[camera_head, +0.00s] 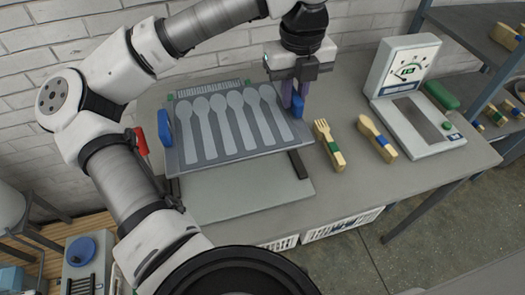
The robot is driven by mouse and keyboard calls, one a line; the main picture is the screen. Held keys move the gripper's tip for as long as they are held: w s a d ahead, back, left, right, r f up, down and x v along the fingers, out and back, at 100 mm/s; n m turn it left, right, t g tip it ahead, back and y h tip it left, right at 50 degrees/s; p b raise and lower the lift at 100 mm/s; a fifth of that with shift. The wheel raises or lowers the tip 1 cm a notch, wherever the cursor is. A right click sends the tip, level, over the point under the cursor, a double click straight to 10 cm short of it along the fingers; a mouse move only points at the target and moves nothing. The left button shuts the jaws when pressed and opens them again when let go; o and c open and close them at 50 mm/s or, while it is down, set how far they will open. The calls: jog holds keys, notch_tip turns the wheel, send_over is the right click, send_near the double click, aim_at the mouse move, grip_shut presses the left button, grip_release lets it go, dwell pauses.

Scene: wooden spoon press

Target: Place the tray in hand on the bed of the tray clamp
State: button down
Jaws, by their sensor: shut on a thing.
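The grey tray (236,151) has several pale spoon-shaped recesses and a blue handle at each side. My gripper (295,96) is shut on the tray's right blue handle (297,112). The left blue handle (165,128) is free. The tray looks tilted, with its near edge over the back part of the flat grey bed of the tray clamp (240,194). I cannot tell whether tray and bed touch. A dark rail (298,164) shows at the bed's right side, and a red lever (140,142) at the left. The tray hides the back of the bed.
A wooden fork (330,146) and a wooden spoon (376,138) lie on the bench (343,196) right of the clamp. A scale with a dial (409,95) stands farther right, with a green object (441,94) beside it. A brick wall is behind.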

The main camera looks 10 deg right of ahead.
notch_tip(320, 180, down, 18)
jog(key=shift+r+p, duration=0.2)
jog(key=shift+p, duration=1.05)
jog(key=shift+f, duration=0.15)
jog(key=c, duration=1.4)
grip_release()
jog(key=shift+s, duration=0.1)
jog(key=shift+o, duration=0.2)
notch_tip(320, 180, up, 12)
jog(key=b, duration=0.2)
jog(key=shift+b, duration=0.35)
